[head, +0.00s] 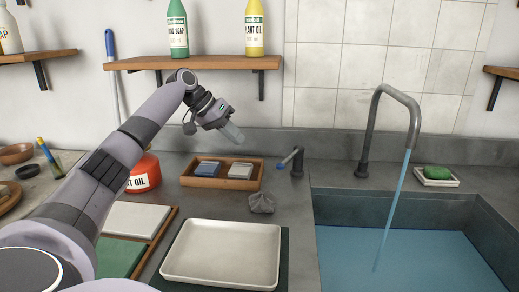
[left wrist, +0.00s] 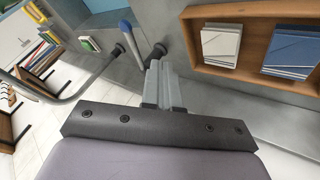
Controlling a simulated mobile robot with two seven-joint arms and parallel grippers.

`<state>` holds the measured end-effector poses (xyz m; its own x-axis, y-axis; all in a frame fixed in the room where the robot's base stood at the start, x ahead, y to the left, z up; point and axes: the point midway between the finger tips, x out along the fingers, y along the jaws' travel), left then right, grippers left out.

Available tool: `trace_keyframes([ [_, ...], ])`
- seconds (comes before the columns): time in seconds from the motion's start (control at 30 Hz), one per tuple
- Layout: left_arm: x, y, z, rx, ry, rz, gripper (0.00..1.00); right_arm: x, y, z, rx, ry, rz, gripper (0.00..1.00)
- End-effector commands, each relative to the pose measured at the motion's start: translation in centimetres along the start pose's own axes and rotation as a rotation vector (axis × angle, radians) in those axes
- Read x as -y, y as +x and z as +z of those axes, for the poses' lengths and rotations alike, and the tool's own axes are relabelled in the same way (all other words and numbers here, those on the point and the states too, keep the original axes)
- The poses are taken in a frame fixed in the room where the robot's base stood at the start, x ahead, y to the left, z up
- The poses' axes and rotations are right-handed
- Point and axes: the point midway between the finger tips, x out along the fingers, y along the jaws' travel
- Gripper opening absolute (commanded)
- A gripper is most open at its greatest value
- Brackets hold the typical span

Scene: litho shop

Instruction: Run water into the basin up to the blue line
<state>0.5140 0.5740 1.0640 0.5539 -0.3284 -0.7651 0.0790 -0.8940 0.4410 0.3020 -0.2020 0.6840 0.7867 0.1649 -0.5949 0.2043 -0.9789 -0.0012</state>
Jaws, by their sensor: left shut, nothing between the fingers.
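The sink basin (head: 330,205) is at the right of the head view, with blue-tinted water lying in it. A stream of water (head: 395,205) runs from the curved spout (head: 412,105) into it. I cannot make out a blue line on the basin wall. The tap lever (head: 289,157), with a blue end, stands left of the spout; its blue end also shows in the left wrist view (left wrist: 124,28). My left gripper (head: 233,133) is shut and empty, above the counter, left of the lever and apart from it. My right gripper is out of view.
A wooden tray (head: 189,182) with blue and pale blocks sits below my left gripper. A grey crumpled cloth (head: 262,203) and a shallow pale tray (head: 222,254) lie nearer. A green soap (head: 437,172) is behind the basin. A shelf (head: 200,62) with bottles hangs above.

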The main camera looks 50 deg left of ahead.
Motion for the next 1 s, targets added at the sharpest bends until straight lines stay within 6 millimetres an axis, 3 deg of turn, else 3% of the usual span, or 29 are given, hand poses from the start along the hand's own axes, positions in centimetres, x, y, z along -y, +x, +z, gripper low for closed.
trace_keyframes([
  [0.17,0.0,2.5,0.1,0.005,0.000,0.001,0.00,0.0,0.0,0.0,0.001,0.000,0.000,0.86],
  [0.5,-0.1,9.7,0.1,0.004,-0.001,0.002,0.00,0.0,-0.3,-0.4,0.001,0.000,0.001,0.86],
  [0.73,-3.0,10.6,-0.3,0.001,0.003,-0.001,0.00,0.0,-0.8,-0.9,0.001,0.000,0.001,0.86],
  [1.0,-3.8,11.0,-0.3,0.000,0.000,0.000,0.00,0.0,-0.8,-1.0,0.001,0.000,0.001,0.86],
])
